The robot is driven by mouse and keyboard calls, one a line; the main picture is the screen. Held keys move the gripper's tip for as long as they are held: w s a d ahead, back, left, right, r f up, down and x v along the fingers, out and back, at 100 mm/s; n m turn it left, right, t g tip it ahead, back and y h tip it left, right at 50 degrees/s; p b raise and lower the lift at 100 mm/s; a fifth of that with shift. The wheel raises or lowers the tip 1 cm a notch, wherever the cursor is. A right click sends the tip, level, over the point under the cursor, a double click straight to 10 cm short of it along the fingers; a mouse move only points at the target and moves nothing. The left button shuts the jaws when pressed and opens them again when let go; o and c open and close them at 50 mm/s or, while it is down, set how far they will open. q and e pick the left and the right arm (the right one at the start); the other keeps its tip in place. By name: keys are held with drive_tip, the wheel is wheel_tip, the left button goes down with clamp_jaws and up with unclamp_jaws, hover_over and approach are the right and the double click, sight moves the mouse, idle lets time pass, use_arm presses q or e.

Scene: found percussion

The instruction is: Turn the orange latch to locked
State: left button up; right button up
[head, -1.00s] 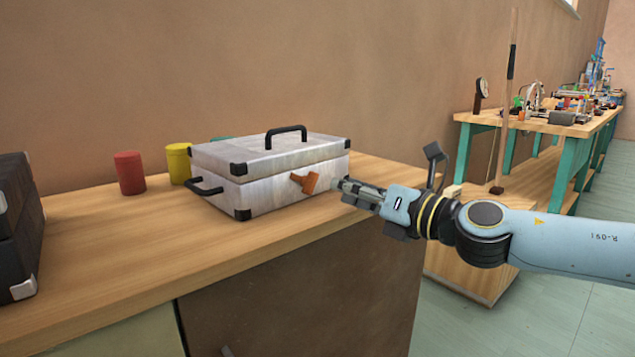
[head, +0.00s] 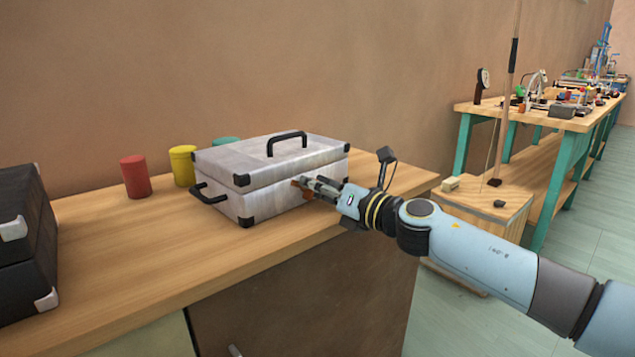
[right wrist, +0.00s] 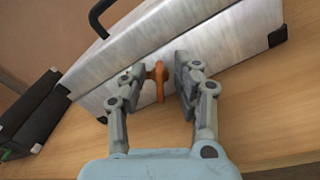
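The orange latch (head: 296,183) is on the front face of a silver case (head: 262,208) with black corners, lying on the wooden bench. In the right wrist view the latch (right wrist: 158,82) stands out from the case front, its long part running roughly up and down in the picture. My right gripper (head: 308,184) is at the case front and hides part of the latch in the head view. In the right wrist view its two fingers are spread, one on each side of the latch, with gaps showing. My left gripper is not in view.
A black case (head: 30,240) stands at the left. The bench top (head: 150,250) before the case is clear. A cluttered workbench (head: 540,110) stands at the right.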

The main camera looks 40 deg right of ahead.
clamp_jaws()
